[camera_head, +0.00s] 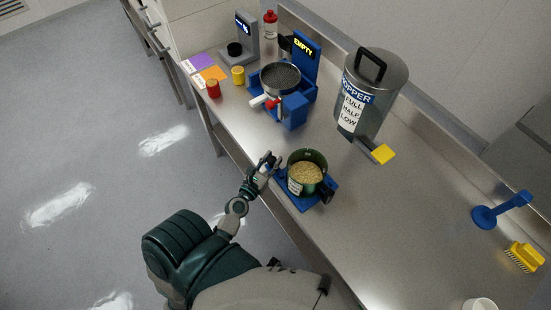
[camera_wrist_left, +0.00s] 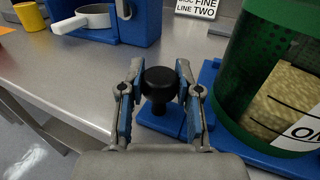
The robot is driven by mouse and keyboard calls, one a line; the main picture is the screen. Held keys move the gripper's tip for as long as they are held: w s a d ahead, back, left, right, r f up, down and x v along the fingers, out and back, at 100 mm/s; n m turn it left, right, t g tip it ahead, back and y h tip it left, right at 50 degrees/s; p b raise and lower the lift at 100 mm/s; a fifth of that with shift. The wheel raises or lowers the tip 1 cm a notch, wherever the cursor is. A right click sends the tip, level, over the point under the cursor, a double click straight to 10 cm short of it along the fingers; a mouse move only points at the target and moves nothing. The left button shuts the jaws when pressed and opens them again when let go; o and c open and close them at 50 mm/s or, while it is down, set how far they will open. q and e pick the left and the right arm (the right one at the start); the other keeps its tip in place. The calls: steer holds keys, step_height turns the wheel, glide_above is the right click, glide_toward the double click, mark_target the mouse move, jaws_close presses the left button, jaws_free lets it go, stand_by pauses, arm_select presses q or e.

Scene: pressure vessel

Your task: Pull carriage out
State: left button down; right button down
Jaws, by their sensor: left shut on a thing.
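The blue carriage (camera_head: 304,204) is at the front edge of the metal counter. A green see-through vessel (camera_head: 317,156) with tan grain in it stands upright on the carriage. My left gripper (camera_head: 268,166) reaches the carriage's left end from the front. In the left wrist view its fingers (camera_wrist_left: 159,90) are shut on a round black knob (camera_wrist_left: 160,78) at the carriage's near end. The blue carriage base (camera_wrist_left: 300,163) and the vessel (camera_wrist_left: 250,75) are just right of the fingers. The knob's lower part is partly hidden. My right gripper is not in view.
A hopper (camera_head: 375,95) with a yellow-tipped slide (camera_head: 383,153) stands behind the carriage. A blue station (camera_head: 293,112) with a metal pan is further left.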

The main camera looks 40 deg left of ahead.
arm_select(q)
steer(key=c, duration=1.2)
jaws_free()
steer(key=shift+a+r, duration=0.15)
steer(key=shift+r, duration=0.1)
steer(key=o, duration=0.4)
steer(key=shift+s, duration=0.2)
steer(key=shift+o, duration=0.2)
steer(key=shift+s+f, duration=0.2)
steer(key=shift+s, duration=0.05)
steer(key=s, duration=1.1)
steer(key=shift+s+d, duration=0.35)
